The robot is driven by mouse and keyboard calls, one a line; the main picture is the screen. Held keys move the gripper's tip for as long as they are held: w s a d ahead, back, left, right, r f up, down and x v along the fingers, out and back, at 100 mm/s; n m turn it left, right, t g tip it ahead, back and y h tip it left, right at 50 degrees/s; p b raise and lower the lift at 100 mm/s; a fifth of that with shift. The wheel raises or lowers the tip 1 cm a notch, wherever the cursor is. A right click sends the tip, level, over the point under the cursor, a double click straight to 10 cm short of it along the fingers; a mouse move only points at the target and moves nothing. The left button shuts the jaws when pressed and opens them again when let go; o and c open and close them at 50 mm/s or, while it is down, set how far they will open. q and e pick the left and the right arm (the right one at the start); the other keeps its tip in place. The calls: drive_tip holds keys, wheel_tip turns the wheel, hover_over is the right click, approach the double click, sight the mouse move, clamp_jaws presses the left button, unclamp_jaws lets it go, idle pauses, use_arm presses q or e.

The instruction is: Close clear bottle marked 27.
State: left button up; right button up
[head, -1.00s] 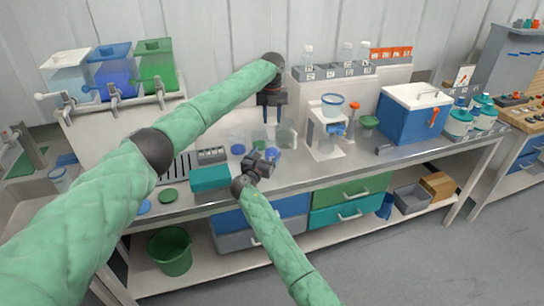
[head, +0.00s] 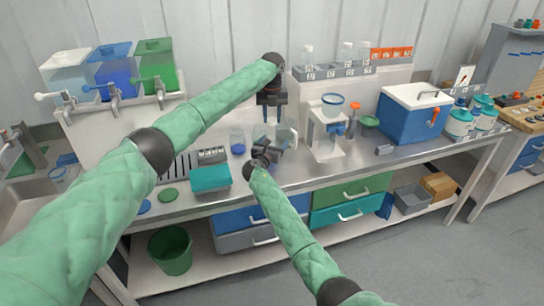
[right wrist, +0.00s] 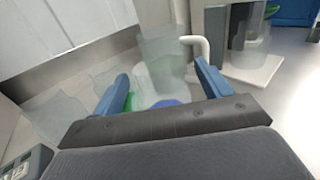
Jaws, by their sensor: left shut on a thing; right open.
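Several clear vessels stand on the steel bench below my left gripper, including a clear bottle (head: 286,134) and a clear vessel with blue contents (head: 237,142). No number 27 can be read on them. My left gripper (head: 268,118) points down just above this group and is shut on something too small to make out. My right gripper (head: 268,148) is low over the bench in front of the group, open. In the right wrist view, a clear vessel (right wrist: 160,55) shows beyond and between its open fingers (right wrist: 165,88), with green and blue patches near its foot.
A white stand with a blue-rimmed cup (head: 332,103) is just right of the vessels. A teal box (head: 210,178) and a green disc (head: 168,195) lie to the left. A shelf with clear bottles (head: 335,70) is behind. The blue cooler (head: 410,118) is further right.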

drive_tip(key=c, duration=1.5)
use_arm(q)
hover_over(272, 138)
drive_tip(key=shift+w+f, duration=0.15)
drive_tip(key=shift+f, duration=2.3)
drive_tip(key=shift+f, duration=0.1)
drive_tip(key=shift+f, duration=0.75)
drive_tip(key=shift+f, duration=0.55)
use_arm(e)
clamp_jaws()
